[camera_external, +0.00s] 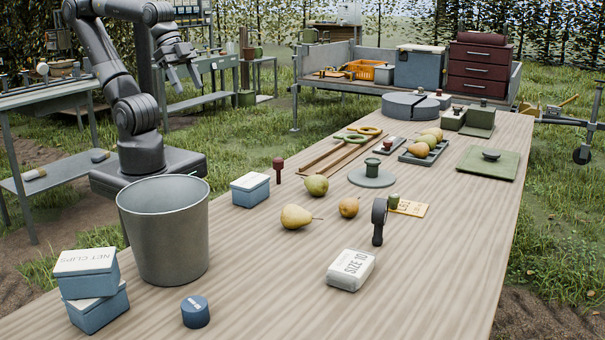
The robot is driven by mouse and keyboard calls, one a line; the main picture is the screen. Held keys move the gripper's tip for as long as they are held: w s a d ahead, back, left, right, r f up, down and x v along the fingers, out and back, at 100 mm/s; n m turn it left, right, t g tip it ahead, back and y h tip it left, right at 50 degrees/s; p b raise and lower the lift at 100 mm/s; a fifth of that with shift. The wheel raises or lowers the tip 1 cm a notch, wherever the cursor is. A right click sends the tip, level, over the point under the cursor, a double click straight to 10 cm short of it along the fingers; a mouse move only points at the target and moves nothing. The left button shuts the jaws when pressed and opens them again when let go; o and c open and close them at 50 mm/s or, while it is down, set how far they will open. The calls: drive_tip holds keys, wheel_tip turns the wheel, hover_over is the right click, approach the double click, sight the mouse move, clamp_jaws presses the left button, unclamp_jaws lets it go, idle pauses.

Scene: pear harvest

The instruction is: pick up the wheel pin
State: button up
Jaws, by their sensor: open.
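A small dark-red pin with a round knob (278,168) stands upright on the wooden table, just right of a blue box with a white lid. It looks like the wheel pin, though no label on it can be read. My gripper (185,80) is open and empty, raised in the upper left, above and behind the table's left edge. It is well apart from the pin and touches nothing that I can see.
A tall grey bucket (165,235) stands at front left. A black upright tool (379,222) and a white block (351,270) stand right. The table's front right is clear.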

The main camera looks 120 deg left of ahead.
drive_tip(key=n+g, duration=0.6)
drive_tip(key=n, duration=2.6)
hover_over(278, 159)
drive_tip(key=f, duration=1.7)
drive_tip(key=shift+s+a+f, duration=0.1)
drive_tip(key=shift+s+a, duration=0.05)
drive_tip(key=shift+a, duration=0.05)
drive_tip(key=shift+a+f, duration=0.1)
drive_tip(key=shift+f, duration=0.25)
wheel_tip(278, 159, down, 10)
drive_tip(key=shift+f, duration=0.1)
